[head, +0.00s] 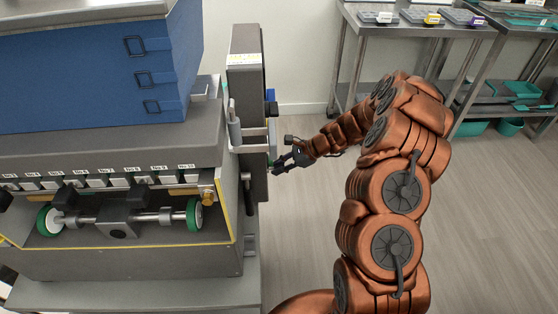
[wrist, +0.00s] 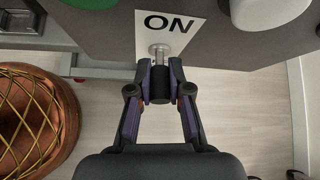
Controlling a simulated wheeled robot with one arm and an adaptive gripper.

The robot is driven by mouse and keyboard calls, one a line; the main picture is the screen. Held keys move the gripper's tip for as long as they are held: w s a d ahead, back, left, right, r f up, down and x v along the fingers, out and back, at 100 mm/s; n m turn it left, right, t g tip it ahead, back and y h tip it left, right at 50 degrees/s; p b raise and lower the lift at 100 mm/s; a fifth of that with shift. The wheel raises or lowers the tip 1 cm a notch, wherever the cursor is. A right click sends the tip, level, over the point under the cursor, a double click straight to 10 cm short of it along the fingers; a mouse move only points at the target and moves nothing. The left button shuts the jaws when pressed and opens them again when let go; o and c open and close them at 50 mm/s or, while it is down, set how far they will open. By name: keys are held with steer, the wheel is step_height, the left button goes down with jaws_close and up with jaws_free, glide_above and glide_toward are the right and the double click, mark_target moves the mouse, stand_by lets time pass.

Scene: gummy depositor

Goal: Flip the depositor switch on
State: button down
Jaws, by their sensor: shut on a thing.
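The depositor (head: 120,245) is a large grey machine on the left in the head view. Its tall control box (head: 246,75) stands at its right side. My gripper (head: 278,167) reaches the lower part of this box from the right. In the wrist view, a white label (wrist: 185,30) reads "ON" on the grey panel. A switch with a metal stem (wrist: 158,50) comes out at the label's lower edge. My gripper (wrist: 160,85) is shut on the switch's dark end, with one finger on each side. The fingers hide part of the switch.
A green round part (wrist: 92,3) and a white round knob (wrist: 262,10) flank the label. A blue container (head: 100,75) sits on the machine. Steel tables with trays (head: 420,17) stand at the back right. The floor (head: 480,210) at right is clear.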

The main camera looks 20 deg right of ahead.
steer(key=shift+a+r+h+p, duration=0.1)
steer(key=shift+r+h+p, duration=0.4)
steer(key=shift+h+p, duration=0.4)
steer(key=shift+p, duration=0.35)
steer(key=shift+f+h, duration=0.1)
steer(key=shift+h, duration=0.2)
steer(key=c, duration=1.1)
jaws_free()
steer(key=v, duration=1.2)
steer(key=shift+w, duration=0.25)
